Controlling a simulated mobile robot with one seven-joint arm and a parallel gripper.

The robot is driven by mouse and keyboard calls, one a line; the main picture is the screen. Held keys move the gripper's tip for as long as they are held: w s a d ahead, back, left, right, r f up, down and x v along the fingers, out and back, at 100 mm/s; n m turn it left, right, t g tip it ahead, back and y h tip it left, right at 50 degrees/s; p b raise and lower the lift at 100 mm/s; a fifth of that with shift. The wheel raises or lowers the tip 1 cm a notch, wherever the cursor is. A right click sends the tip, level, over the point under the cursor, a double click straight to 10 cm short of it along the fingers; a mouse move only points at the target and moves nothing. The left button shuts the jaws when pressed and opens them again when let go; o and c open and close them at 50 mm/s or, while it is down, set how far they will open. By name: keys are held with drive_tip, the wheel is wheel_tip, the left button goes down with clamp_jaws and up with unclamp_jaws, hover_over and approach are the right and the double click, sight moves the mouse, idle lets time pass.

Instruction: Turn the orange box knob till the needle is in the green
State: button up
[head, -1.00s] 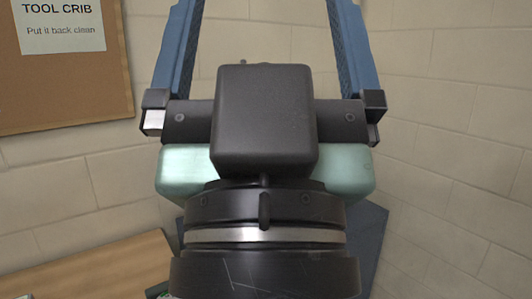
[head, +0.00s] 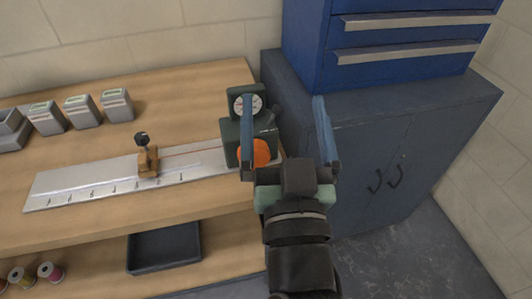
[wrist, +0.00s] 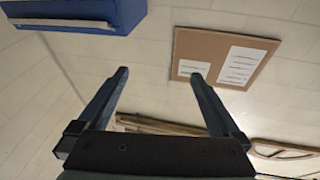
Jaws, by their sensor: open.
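The orange knob (head: 255,153) is on the front of a dark green box (head: 231,139) at the right end of the wooden bench, in the head view. A round white dial (head: 248,104) sits on top of the box; its needle and any green zone are too small to read. My gripper (head: 283,103) is open and empty, its blue fingers pointing up in the picture. The left finger overlaps the dial and the box's right side in this view; I cannot tell the distance between them. In the wrist view my open fingers (wrist: 158,78) face the wall, with no box or knob in sight.
A metal scale plate (head: 100,183) with a small brown slider (head: 148,160) lies left of the box. Several grey containers (head: 82,111) stand at the bench's back left. A blue-grey cabinet (head: 375,150) stands close on the right. A corkboard (wrist: 222,57) hangs on the wall.

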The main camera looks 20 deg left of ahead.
sight(262, 154)
drive_tip(key=s+f+g+y+b, duration=0.1)
drive_tip(key=s+f+g+b, duration=0.3)
drive_tip(key=f, duration=1.5)
drive_tip(key=shift+t, duration=0.3)
drive_tip(key=p+x, duration=0.1)
drive_tip(key=x, duration=0.3)
drive_tip(key=p+x, duration=0.1)
drive_tip(key=x, duration=0.3)
drive_tip(key=a+p+x, duration=0.1)
drive_tip(key=x, duration=0.3)
drive_tip(key=shift+s+a+f, duration=0.1)
drive_tip(key=c, duration=1.2)
drive_tip(key=m+p, duration=0.3)
drive_tip(key=m, duration=0.3)
drive_tip(key=shift+r+g, duration=0.2)
drive_tip(key=shift+g, duration=0.2)
drive_tip(key=m+p, duration=0.2)
drive_tip(key=m, duration=0.3)
drive_tip(key=shift+m, duration=0.3)
